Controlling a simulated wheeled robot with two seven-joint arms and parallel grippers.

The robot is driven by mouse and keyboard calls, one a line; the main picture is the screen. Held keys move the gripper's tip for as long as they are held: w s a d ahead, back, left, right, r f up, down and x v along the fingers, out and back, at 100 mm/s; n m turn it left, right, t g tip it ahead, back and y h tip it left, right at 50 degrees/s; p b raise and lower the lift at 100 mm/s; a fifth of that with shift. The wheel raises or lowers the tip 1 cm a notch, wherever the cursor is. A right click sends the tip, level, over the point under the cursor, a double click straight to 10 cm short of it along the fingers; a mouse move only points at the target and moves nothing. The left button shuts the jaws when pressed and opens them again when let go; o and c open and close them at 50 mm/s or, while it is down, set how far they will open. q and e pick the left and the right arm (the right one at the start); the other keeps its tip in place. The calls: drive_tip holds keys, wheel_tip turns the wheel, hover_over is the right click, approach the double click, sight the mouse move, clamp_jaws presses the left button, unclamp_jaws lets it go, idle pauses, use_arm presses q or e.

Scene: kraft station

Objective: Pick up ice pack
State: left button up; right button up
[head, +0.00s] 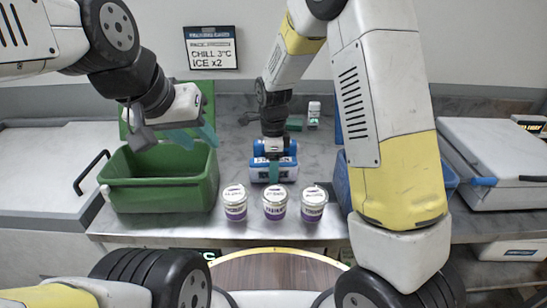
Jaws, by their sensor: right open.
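A blue and white pack (259,173), which looks like the ice pack, stands on the grey worktop behind the row of jars. The other finger is hidden, and I see no firm grip. My left gripper (190,138) is above the back of the green crate (160,195), with its teal fingers apart and nothing between them. No second ice pack is clearly visible.
Three white-lidded jars, left (235,203), middle (275,202) and right (314,204), stand near the worktop's front edge. A blue crate (450,178) is partly hidden behind my right arm. A small white bottle (314,112) stands farther back. A card (210,48) hangs on the wall.

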drive_tip(key=shift+f, duration=0.1)
clamp_jaws()
idle(0.4)
